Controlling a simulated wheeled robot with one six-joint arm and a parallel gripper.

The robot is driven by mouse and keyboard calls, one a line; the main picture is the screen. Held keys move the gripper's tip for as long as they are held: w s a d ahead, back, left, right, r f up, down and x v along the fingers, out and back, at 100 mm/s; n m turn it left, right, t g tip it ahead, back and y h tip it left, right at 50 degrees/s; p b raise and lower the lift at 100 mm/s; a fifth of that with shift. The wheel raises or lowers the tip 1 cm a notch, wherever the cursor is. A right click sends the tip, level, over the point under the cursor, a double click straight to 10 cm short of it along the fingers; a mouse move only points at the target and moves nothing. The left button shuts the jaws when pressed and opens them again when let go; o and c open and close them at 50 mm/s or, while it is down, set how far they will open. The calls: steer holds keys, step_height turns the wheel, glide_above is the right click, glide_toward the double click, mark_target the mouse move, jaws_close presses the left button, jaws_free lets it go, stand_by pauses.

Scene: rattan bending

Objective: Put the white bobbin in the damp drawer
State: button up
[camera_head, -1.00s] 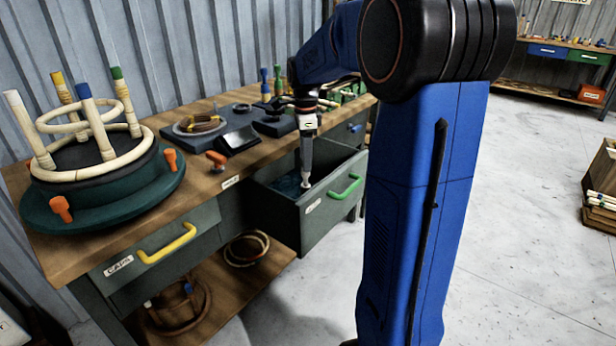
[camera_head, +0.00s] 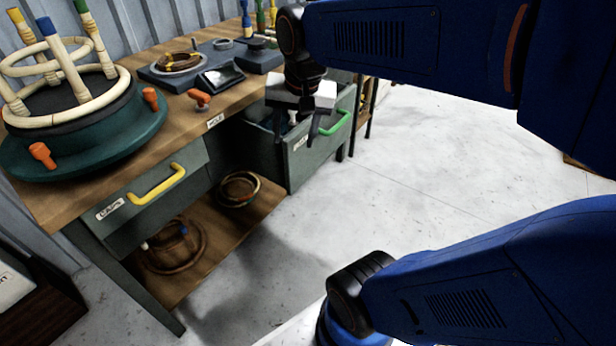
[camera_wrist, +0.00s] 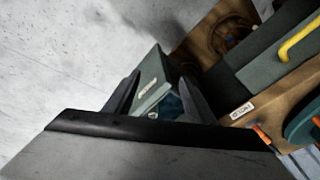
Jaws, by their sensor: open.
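The open drawer with the green handle (camera_head: 299,155) pulls out from the far part of the bench; its label is too small to read surely. It shows in the wrist view (camera_wrist: 150,83), with blue material inside. My gripper (camera_head: 297,120) is over this drawer, pointing down, with its fingers apart. In the wrist view the drawer shows between the two dark fingers (camera_wrist: 158,88). A small white piece, perhaps the white bobbin (camera_wrist: 152,115), shows inside the drawer, apart from the fingers. The gripper hides much of the drawer's inside in the head view.
The bench top (camera_head: 185,118) carries a green round stand (camera_head: 90,135) with a rattan frame, an orange clamp (camera_head: 200,98) and a dark tray (camera_head: 185,68). A shut drawer with a yellow handle (camera_head: 158,186) is nearer. The floor to the right is clear.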

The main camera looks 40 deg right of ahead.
steer(key=s+a+f+n+t, duration=0.1)
steer(key=s+a+f+n, duration=0.2)
steer(key=s+n, duration=0.4)
steer(key=s+f, duration=0.1)
steer(key=s, duration=0.1)
steer(key=shift+s+f+n+t, duration=0.2)
steer(key=shift+s+n+t, duration=0.1)
steer(key=shift+s, duration=0.05)
